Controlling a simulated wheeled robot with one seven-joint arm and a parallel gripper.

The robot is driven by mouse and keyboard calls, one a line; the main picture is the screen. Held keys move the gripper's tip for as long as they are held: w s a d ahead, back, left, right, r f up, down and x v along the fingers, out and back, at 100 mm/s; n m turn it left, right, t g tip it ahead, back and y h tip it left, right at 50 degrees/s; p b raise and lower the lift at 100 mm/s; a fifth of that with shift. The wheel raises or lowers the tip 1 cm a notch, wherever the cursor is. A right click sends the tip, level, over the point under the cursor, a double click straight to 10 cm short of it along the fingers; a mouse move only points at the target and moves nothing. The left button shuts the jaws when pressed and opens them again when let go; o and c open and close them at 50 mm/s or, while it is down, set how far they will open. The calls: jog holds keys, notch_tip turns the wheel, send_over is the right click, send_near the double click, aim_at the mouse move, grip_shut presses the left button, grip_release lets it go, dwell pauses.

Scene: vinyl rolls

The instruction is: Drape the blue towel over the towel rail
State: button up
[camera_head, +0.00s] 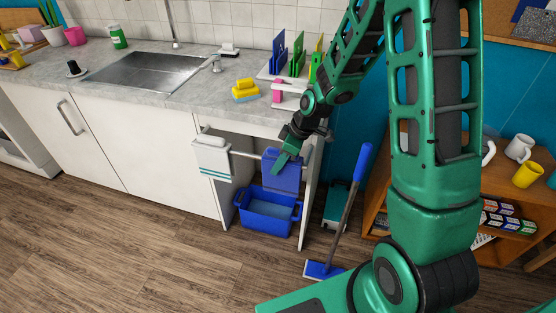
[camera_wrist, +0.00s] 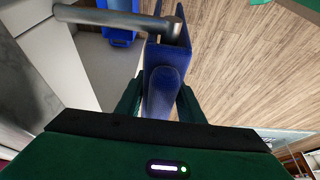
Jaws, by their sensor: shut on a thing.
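The blue towel (camera_head: 283,177) hangs at the right end of the towel rail (camera_head: 245,155), under the counter. My gripper (camera_head: 286,161) is shut on the blue towel, close to the rail. In the wrist view the towel (camera_wrist: 168,58) comes up between my two fingers (camera_wrist: 160,95), and its far part meets the free end of the grey rail (camera_wrist: 115,20). I cannot tell whether the towel lies over the rail or only beside it. My fingers hide part of the towel in the head view.
A blue tub (camera_head: 268,222) stands on the floor below. A blue-headed mop (camera_head: 345,210) stands to the right. The counter (camera_head: 205,97) is above, and a wooden shelf (camera_head: 376,190) is at right.

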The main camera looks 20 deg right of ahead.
jog(key=shift+s+d+f, duration=0.2)
jog(key=shift+d+f, duration=0.05)
jog(key=shift+d, duration=0.1)
jog(key=shift+c, duration=0.5)
jog(key=o, duration=1.1)
jog(key=shift+c, duration=0.2)
jog(key=shift+o, duration=1.1)
jog(key=shift+w+a+r, duration=0.1)
jog(key=shift+a+r, duration=0.05)
jog(key=shift+v, duration=3.45)
jog(key=shift+w+a+r, duration=0.1)
jog(key=shift+a+r, duration=0.05)
